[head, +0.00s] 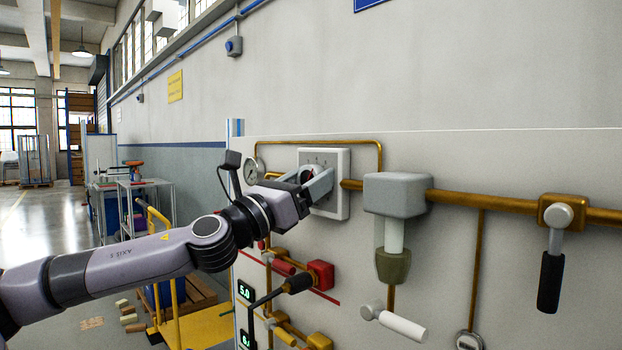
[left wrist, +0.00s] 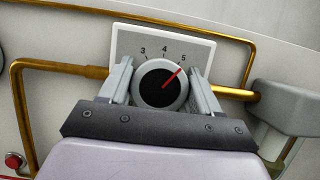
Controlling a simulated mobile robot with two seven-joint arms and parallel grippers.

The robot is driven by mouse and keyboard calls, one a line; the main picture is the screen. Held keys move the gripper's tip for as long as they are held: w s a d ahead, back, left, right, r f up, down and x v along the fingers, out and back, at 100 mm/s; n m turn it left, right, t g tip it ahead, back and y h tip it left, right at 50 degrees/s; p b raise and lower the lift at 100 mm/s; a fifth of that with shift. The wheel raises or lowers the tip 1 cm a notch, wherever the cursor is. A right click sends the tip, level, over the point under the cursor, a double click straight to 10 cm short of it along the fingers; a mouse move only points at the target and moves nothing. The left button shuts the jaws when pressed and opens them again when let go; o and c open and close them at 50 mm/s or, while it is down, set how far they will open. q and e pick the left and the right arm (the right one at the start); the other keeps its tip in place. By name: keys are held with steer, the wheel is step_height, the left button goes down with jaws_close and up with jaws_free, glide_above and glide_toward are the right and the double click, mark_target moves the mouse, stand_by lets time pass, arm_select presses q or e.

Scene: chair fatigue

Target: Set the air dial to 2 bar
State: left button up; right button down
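The air dial (left wrist: 152,92) is a round knob with a black face and light rim on a white square plate (left wrist: 203,50). In the left wrist view its red pointer is aimed up and right, close to the 5; the marks 3 and 4 show to its left. The plate also shows in the head view (head: 340,165), where the knob is largely hidden by my gripper. My left gripper (head: 318,185) is at the plate, its two fingers on either side of the knob (left wrist: 160,82) and seemingly against its rim. My right gripper is in neither view.
A gauge (head: 253,170) sits left of the plate. A grey valve box (head: 397,193) and a black-handled lever (head: 551,270) are to the right, along brass pipes.

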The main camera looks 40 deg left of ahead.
arm_select(q)
steer(key=shift+c, duration=1.2)
steer(key=shift+n, duration=0.4)
